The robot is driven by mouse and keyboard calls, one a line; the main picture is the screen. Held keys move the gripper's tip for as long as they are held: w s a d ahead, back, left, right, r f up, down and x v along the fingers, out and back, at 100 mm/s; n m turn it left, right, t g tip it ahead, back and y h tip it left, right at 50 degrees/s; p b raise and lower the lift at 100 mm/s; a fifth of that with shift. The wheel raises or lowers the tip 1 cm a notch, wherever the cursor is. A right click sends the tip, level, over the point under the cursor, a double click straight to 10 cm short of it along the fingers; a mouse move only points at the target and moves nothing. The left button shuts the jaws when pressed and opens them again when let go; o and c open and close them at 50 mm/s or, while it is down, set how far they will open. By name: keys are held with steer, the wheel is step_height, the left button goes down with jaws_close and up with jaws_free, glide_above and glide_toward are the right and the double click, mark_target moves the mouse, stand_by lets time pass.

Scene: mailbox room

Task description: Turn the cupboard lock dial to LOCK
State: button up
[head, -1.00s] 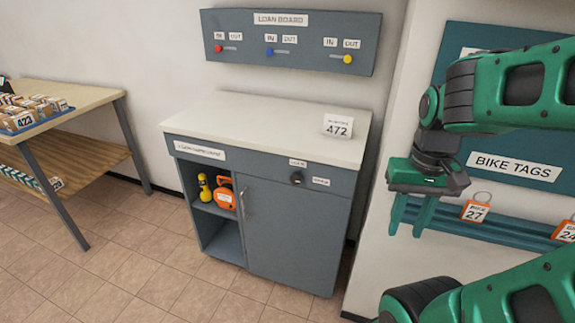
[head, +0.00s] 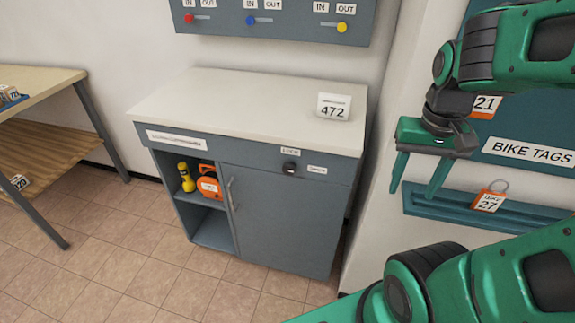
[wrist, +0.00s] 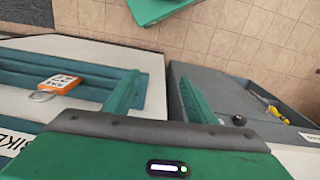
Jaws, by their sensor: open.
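The grey cupboard (head: 275,215) stands against the wall with a white top. Its black lock dial (head: 290,168) sits on the front band, with a small label above it (head: 290,152) and another to its right (head: 317,170). The label above seems to read LOCK; the dial's pointing direction is too small to tell. The dial also shows in the wrist view (wrist: 239,120), right of my fingers. My gripper (head: 415,190) is open and empty, pointing down, to the right of the cupboard and apart from the dial.
A card reading 472 (head: 334,106) stands on the cupboard top. A yellow torch (head: 186,177) and an orange case (head: 209,185) sit in the open shelf. A bike tag rail (head: 450,208) lies right, behind my gripper. The loan board (head: 270,20) hangs above. Floor in front is clear.

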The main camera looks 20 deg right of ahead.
steer(key=w+a+f+t+h, duration=0.1)
steer(key=w+a, duration=0.2)
steer(key=w, duration=0.4)
steer(key=w+a+h, duration=0.1)
steer(key=w+a, duration=0.1)
steer(key=w, duration=0.6)
steer(key=t, duration=0.3)
glide_toward(288, 165)
steer(key=shift+m, duration=0.3)
steer(key=x, duration=0.9)
steer(key=shift+f, duration=0.4)
steer(key=shift+c, duration=0.6)
steer(key=c, duration=0.9)
